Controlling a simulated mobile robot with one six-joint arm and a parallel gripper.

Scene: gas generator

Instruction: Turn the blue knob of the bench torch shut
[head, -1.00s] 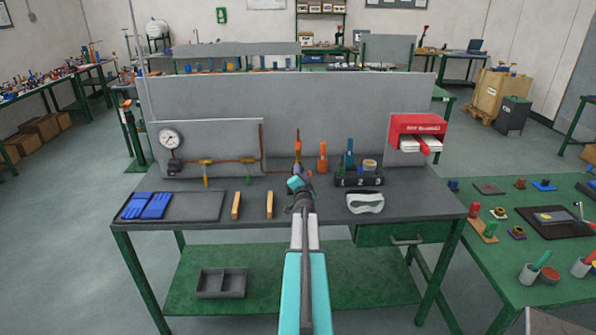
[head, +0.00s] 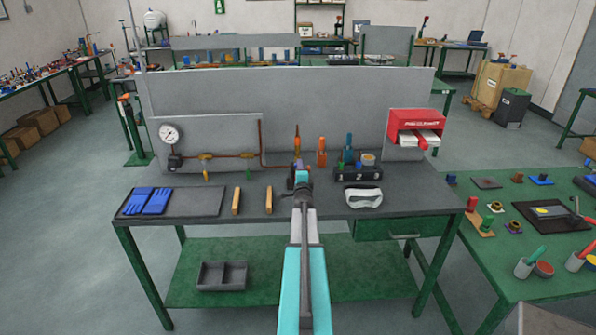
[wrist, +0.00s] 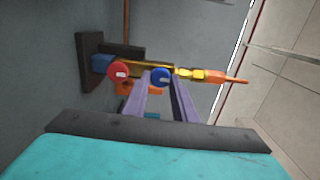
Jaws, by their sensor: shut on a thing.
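The bench torch stands on the dark bench, and its orange tip (head: 297,140) rises above my gripper (head: 299,166) in the head view. In the wrist view the torch's brass body (wrist: 184,71) runs across the picture from a dark mount at left. Its blue knob (wrist: 161,77) sits between the fingertips of my gripper (wrist: 162,85), which is shut on it. A red knob (wrist: 118,70) is to the left of it, outside the fingers. In the head view my own arm hides the knobs and lower torch.
A pressure gauge (head: 169,134) and copper pipe are at the back left. An orange bottle (head: 321,152), a dark rack (head: 358,176), and white goggles (head: 363,196) stand to the right. Blue gloves (head: 148,201) lie on a dark mat at left, with two yellow bars nearby.

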